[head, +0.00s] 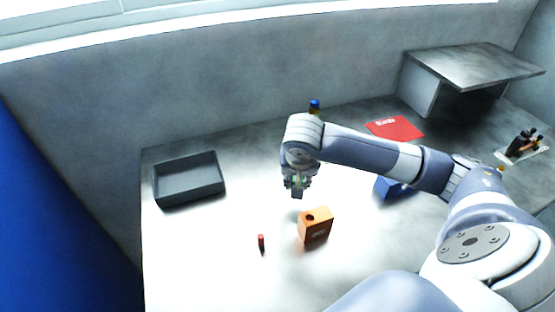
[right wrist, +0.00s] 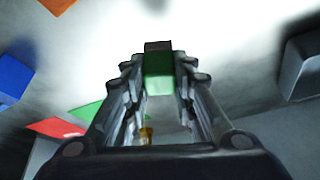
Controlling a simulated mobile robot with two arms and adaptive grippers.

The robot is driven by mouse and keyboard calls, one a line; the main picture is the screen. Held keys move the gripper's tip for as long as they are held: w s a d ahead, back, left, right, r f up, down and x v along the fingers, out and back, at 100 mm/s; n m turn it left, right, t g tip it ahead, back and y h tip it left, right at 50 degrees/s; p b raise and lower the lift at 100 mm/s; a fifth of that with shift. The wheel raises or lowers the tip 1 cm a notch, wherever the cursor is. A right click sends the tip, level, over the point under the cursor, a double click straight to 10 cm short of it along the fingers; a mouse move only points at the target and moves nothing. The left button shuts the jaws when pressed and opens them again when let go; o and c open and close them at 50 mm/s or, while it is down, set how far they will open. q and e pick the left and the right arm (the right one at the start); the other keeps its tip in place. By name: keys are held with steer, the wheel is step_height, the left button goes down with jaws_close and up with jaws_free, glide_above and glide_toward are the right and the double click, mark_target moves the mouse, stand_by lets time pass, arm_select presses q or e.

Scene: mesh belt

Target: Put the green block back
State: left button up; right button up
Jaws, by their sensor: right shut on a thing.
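My right gripper (head: 297,190) hangs above the table, behind the orange block and to the left of the blue box. It is shut on the green block (right wrist: 158,75), which sits between the fingertips in the right wrist view with a dark piece at its far end. In the head view the fingers hide most of the block. A flat green patch (right wrist: 88,112) shows beside a red sheet (right wrist: 55,128) in the right wrist view. My left gripper is in neither view.
An orange block with a hole (head: 316,228) and a small red peg (head: 261,240) stand in front of the gripper. A dark tray (head: 188,182) is at left, a blue box (head: 392,189) at right. A blue-capped bottle (head: 315,105) and red sheet (head: 395,128) are behind.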

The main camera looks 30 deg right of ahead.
steer(key=w, duration=0.3)
steer(key=w+d+p, duration=0.1)
steer(key=w, duration=0.5)
steer(key=shift+w+d+f+p, duration=0.1)
steer(key=shift+d+f+p, duration=0.2)
steer(key=shift+d, duration=0.1)
steer(key=w, duration=0.3)
steer(key=shift+w+d+f+p, duration=0.3)
steer(key=shift+w+d, duration=0.05)
steer(key=shift+d, duration=0.05)
steer(key=shift+w, duration=0.3)
steer(key=shift+w+d+f, duration=0.1)
steer(key=shift+f+p, duration=0.3)
steer(key=shift+f, duration=0.1)
step_height(320, 180, down, 2)
steer(key=shift+f+p, duration=0.1)
steer(key=shift+p, duration=0.25)
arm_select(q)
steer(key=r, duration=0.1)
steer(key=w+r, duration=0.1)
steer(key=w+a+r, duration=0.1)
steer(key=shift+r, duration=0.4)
arm_select(e)
steer(key=shift+f, duration=0.25)
steer(key=shift+f, duration=0.1)
